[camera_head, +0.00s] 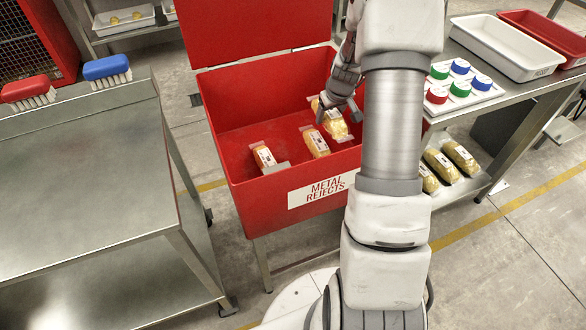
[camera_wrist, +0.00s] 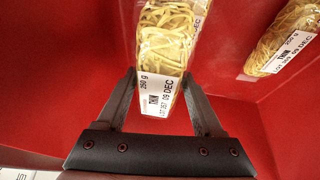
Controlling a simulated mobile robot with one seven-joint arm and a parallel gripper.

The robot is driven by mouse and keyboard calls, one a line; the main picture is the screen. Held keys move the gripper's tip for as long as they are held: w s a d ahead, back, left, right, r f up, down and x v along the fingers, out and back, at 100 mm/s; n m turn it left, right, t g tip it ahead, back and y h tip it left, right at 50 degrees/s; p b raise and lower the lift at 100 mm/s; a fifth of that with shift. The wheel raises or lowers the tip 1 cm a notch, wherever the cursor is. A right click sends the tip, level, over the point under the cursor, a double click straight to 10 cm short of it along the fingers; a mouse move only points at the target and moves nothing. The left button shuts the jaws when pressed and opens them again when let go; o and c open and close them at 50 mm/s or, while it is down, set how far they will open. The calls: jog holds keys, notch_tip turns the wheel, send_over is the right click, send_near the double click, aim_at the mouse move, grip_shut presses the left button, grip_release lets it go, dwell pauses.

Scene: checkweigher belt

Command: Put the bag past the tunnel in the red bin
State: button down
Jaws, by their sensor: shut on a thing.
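The red bin (camera_head: 235,105), labelled METAL REJECTS, stands open in the middle of the head view with its lid raised. My gripper (camera_head: 338,108) reaches down into its right side. It is shut on a clear bag of yellow pasta (camera_head: 334,127), inside the bin's walls. In the wrist view the held bag (camera_wrist: 165,45) is between the fingers (camera_wrist: 160,78), its white label facing the camera. I cannot tell whether it touches the bin floor. Two more pasta bags, one in the middle (camera_head: 316,142) and one at left (camera_head: 264,157), lie in the bin. No tunnel is visible.
A steel table (camera_head: 90,190) with red (camera_head: 27,90) and blue (camera_head: 107,70) brushes stands left. At right, a bench holds coloured-lid pots (camera_head: 461,66), a white tray (camera_head: 505,48) and a red tray (camera_head: 550,35). Bags (camera_head: 441,165) lie on its lower shelf.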

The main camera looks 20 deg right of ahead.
jog(key=shift+a+f, duration=0.15)
jog(key=shift+f, duration=0.3)
jog(key=w+a+f, duration=0.1)
jog(key=a+f, duration=0.1)
jog(key=a, duration=0.1)
jog(key=w+a+f+b, duration=0.1)
jog(key=a+f, duration=0.1)
jog(key=a, duration=0.2)
jog(key=w+a+f+b, duration=0.1)
jog(key=a+f, duration=0.1)
jog(key=a, duration=0.2)
jog(key=shift+f, duration=0.4)
jog(key=shift+f+b, duration=1.1)
jog(key=shift+f, duration=0.85)
jog(key=shift+f, duration=0.15)
grip_release()
